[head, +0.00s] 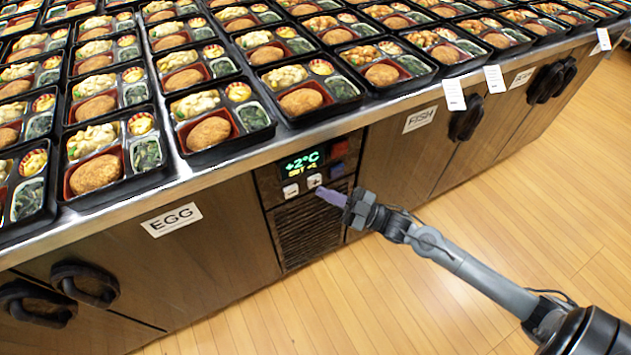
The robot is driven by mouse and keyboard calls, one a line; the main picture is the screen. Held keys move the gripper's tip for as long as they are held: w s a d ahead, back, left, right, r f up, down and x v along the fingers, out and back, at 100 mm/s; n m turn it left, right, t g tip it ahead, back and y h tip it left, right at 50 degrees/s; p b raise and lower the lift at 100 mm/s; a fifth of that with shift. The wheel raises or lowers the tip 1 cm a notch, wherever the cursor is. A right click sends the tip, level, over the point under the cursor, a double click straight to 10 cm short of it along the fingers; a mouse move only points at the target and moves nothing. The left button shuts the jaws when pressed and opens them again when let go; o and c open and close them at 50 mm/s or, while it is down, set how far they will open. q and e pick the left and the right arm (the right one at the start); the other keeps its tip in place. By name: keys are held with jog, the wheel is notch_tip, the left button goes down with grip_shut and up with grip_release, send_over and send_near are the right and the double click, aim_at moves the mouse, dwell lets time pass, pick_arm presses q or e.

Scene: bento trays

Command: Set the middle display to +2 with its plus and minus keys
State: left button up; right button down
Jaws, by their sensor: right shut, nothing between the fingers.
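A dark display (302,162) on the counter front shows "+2°C" in green. A smaller yellow line below it starts with "SET", and its value is too small to read surely. Under the display are two white keys, the minus key (290,191) on the left and the plus key (314,181) on the right. My right gripper (322,192) is shut and empty, its purple-grey fingertips at the lower edge of the plus key. I cannot tell whether they touch it. My left gripper is out of view.
Black bento trays (172,150) cover the steel counter top (190,180). A dark grille (305,232) lies below the keys. Cabinet doors with "EGG" (172,219) and "FISH" (419,118) labels flank the panel, with black handles (85,283). The wooden floor (450,215) is clear.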

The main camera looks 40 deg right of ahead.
jog(key=shift+w, duration=0.1)
dwell(0.6)
jog(key=shift+w, duration=0.35)
jog(key=shift+w+d, duration=0.1)
jog(key=shift+w, duration=0.05)
dwell(0.5)
jog(key=shift+w, duration=0.25)
dwell(0.3)
jog(key=shift+s, duration=0.1)
jog(key=shift+s+p, duration=0.75)
jog(key=shift+p, duration=0.2)
